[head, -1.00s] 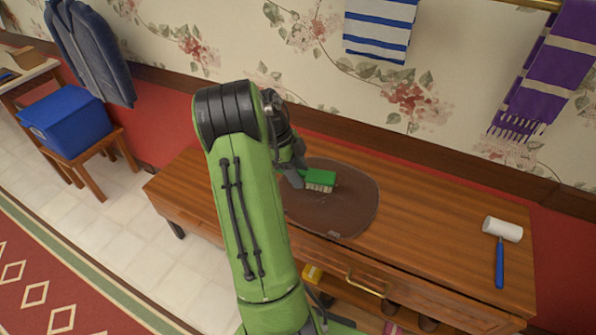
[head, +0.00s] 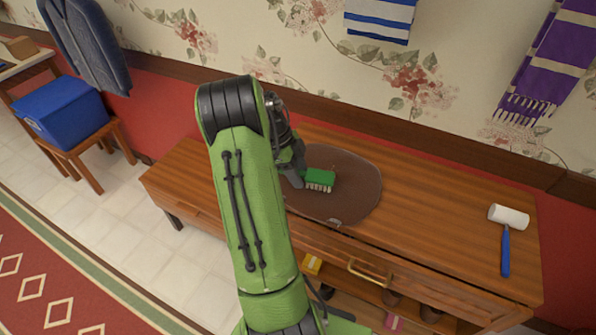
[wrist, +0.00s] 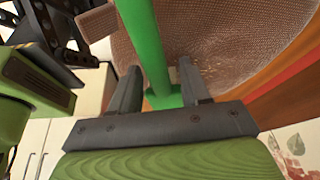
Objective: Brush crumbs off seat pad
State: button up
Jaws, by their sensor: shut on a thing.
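The brown seat pad (head: 350,200) lies on the wooden bench; my arm hides its left part. My gripper (head: 300,176) is over the pad, shut on a green brush (head: 319,175) whose pale bristles point down at the pad. In the wrist view my gripper (wrist: 158,88) has its two grey fingers on either side of the brush's green handle (wrist: 152,45). Pale crumbs (wrist: 212,68) show on the woven pad in the wrist view. In the head view crumbs are too small to make out.
The wooden bench (head: 440,215) has a lint roller (head: 507,240) at its right end. A blue bin (head: 62,112) sits on a small stool at left. A striped towel (head: 381,18) and a purple scarf (head: 550,60) hang on the wall.

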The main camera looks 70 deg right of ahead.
jog(key=shift+f+b, duration=1.2)
jog(key=shift+f, duration=0.05)
